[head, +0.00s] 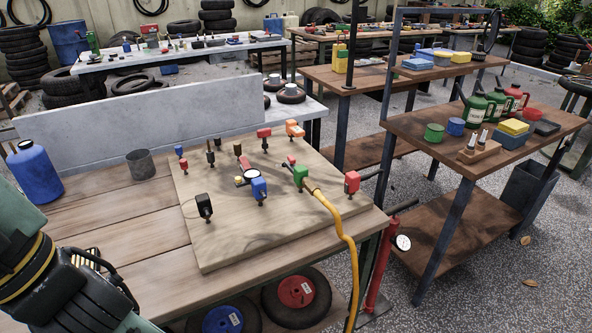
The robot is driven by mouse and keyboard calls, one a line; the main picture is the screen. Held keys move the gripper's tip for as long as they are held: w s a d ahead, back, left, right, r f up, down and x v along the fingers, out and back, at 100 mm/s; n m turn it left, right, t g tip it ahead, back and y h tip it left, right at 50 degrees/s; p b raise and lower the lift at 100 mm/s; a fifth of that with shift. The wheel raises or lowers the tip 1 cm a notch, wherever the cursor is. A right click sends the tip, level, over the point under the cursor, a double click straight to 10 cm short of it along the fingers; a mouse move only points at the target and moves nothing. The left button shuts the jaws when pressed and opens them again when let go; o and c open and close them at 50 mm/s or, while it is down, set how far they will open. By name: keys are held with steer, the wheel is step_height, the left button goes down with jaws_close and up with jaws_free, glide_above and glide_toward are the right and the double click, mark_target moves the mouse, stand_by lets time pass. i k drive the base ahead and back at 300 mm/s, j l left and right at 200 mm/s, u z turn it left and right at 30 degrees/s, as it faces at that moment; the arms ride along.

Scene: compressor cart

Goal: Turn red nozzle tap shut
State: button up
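A wooden board (240,225) lies on the workbench and carries several small coloured fittings. Red ones are a block (352,182) at the right edge, a block (264,133) near the back, a small piece (183,164) at the left and a small red handle (291,160) beside the green block (300,175). I cannot tell which is the nozzle tap or how far any is turned. A yellow hose (340,222) runs from the green block over the bench edge. My gripper (115,285) is at the lower left, apart from the board; its fingers are dark and partly hidden.
A blue bottle (34,172) and a grey cup (140,163) stand left of the board. A pale upright panel (120,125) stands behind the bench. A red pump (380,270) stands at its right end. Bare planks (130,215) lie between my gripper and the board.

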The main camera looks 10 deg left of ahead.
mark_target(290, 158)
steer(key=i+l, duration=0.25)
steer(key=i, duration=0.2)
steer(key=i+l, duration=0.2)
steer(key=i, duration=0.2)
steer(key=u, duration=0.05)
